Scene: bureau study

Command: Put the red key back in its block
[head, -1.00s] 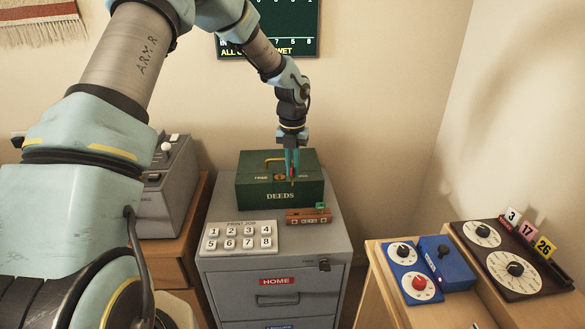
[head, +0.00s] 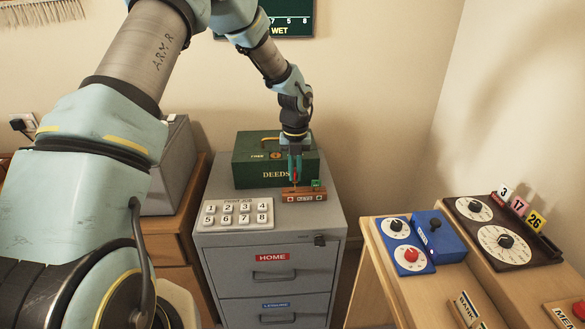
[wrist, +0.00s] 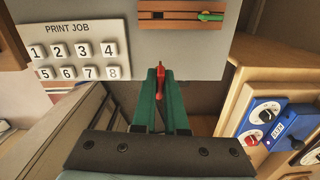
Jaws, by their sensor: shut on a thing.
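My gripper (head: 296,175) is shut on the red key (wrist: 160,84), which sticks out between the green fingertips in the wrist view. The key also shows as a small red bit in the head view (head: 295,177). The wooden block (head: 291,196) lies on the grey cabinet top, in front of the deeds box. In the head view the gripper hangs just above and behind the block's middle. The wrist view shows the block (wrist: 180,24) ahead of the fingertips, with a green key (wrist: 210,17) at its right end and a dark slot at its left.
The green deeds box (head: 250,172) stands behind the block. A numbered button panel (head: 237,214) lies to its left on the grey filing cabinet (head: 215,243). Blue dial boxes (head: 437,237) and a dark dial board (head: 515,262) sit on wooden furniture to the right.

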